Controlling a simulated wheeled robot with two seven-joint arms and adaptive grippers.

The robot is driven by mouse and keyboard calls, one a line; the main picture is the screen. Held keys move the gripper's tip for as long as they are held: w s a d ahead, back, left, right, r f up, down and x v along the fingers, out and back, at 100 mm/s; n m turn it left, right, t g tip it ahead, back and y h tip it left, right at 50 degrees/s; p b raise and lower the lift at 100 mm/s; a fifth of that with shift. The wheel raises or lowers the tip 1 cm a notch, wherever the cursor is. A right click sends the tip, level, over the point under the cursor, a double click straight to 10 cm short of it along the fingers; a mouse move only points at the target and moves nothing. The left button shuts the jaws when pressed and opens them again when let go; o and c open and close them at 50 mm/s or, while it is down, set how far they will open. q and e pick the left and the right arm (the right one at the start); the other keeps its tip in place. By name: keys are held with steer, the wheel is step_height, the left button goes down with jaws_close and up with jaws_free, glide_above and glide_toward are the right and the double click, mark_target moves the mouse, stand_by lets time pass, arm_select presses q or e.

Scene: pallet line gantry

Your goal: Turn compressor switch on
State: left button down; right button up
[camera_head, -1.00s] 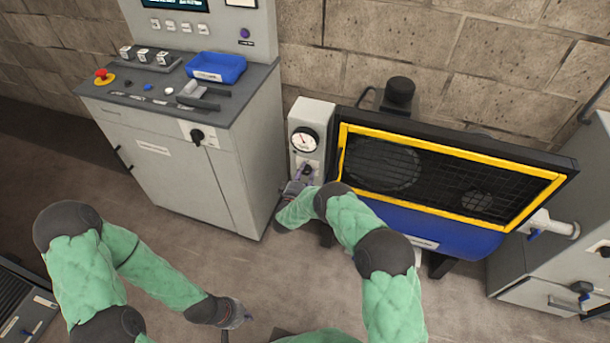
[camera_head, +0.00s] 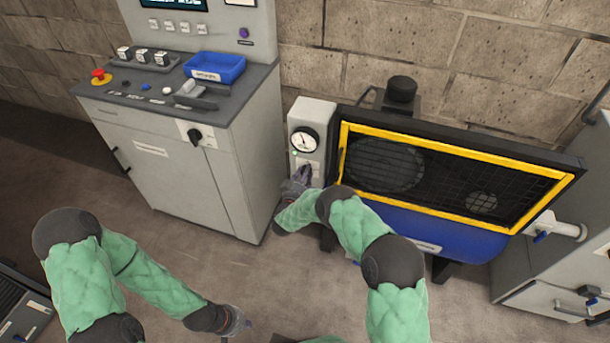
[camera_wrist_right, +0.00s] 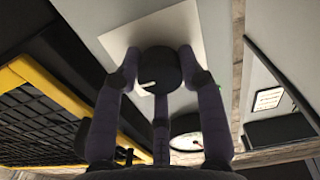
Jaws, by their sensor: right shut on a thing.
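The compressor (camera_head: 445,235) has a black grille in a yellow frame and a blue tank. The grey control box (camera_head: 313,112) at its left end carries a round gauge (camera_head: 304,139). In the right wrist view, the compressor switch (camera_wrist_right: 160,70) is a round black knob with a white mark pointing left, on a pale plate. My right gripper (camera_wrist_right: 160,75) has its fingers closed on opposite sides of the knob; in the head view it (camera_head: 305,174) hides most of the knob. My left gripper (camera_head: 240,324) hangs low over the floor, away from everything; its jaw opening is unclear.
A grey control cabinet (camera_head: 205,180) with a blue tray (camera_head: 214,68) and a red stop button (camera_head: 99,76) stands left of the compressor. Another grey cabinet (camera_head: 560,265) stands at the right. The floor in front is clear.

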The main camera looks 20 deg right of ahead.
steer(key=shift+a, duration=0.1)
stand_by(0.4)
steer(key=o, duration=1.1)
steer(key=shift+o, duration=0.2)
steer(key=v, duration=1.2)
